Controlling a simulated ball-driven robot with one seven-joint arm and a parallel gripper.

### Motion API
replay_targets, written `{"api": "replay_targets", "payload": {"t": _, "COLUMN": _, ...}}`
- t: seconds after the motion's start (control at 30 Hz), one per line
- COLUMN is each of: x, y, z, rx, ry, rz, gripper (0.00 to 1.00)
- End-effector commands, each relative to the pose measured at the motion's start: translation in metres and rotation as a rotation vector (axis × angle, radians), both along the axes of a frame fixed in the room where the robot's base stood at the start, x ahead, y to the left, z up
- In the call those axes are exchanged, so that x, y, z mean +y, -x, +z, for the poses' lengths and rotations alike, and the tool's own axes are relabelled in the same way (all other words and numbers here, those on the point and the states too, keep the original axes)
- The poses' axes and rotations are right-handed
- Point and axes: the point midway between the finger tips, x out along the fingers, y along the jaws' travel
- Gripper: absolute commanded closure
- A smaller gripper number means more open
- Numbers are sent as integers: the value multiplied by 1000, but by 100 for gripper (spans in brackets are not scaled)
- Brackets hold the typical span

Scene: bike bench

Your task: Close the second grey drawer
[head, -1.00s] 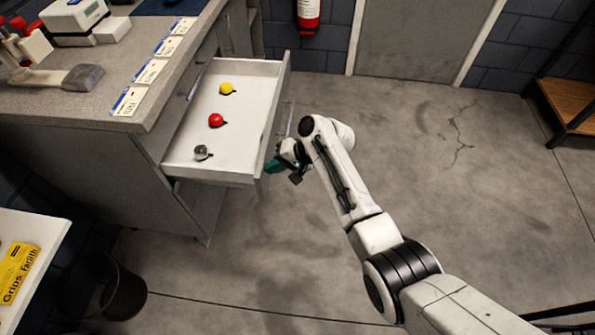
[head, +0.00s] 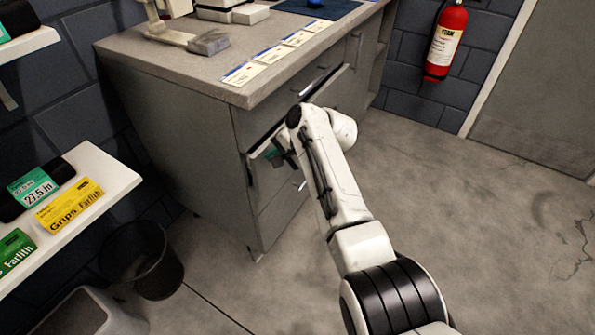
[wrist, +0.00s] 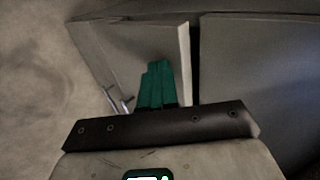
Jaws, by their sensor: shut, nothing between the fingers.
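The grey drawer (head: 264,177) stands only slightly out of the bench's front, with a thin pale strip of its top edge showing. My arm covers much of its front. In the wrist view the drawer front (wrist: 128,43) is a pale panel, with a dark gap between it and the grey cabinet surface on the right. My gripper (head: 274,153) is at the drawer front, its teal fingers shut and empty. The teal fingers (wrist: 157,84) overlap the panel in the wrist view; I cannot tell whether they touch it. The drawer's inside is hidden.
The grey bench (head: 185,140) carries a row of labels (head: 271,56). A black bin (head: 145,262) and a white shelf (head: 95,200) with boxes stand at the left. A red fire extinguisher (head: 446,42) hangs at the back. The floor (head: 470,220) at right is clear.

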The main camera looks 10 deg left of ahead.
Motion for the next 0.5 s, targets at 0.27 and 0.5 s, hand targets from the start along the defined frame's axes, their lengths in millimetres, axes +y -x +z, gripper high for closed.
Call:
{"api": "replay_targets", "payload": {"t": 0.27, "x": 31, "y": -1, "z": -2, "rx": 0, "ry": 1, "rz": 0, "gripper": 100}}
{"api": "replay_targets", "payload": {"t": 0.5, "x": 37, "y": -2, "z": 1, "rx": -3, "ry": -1, "rz": -2, "gripper": 100}}
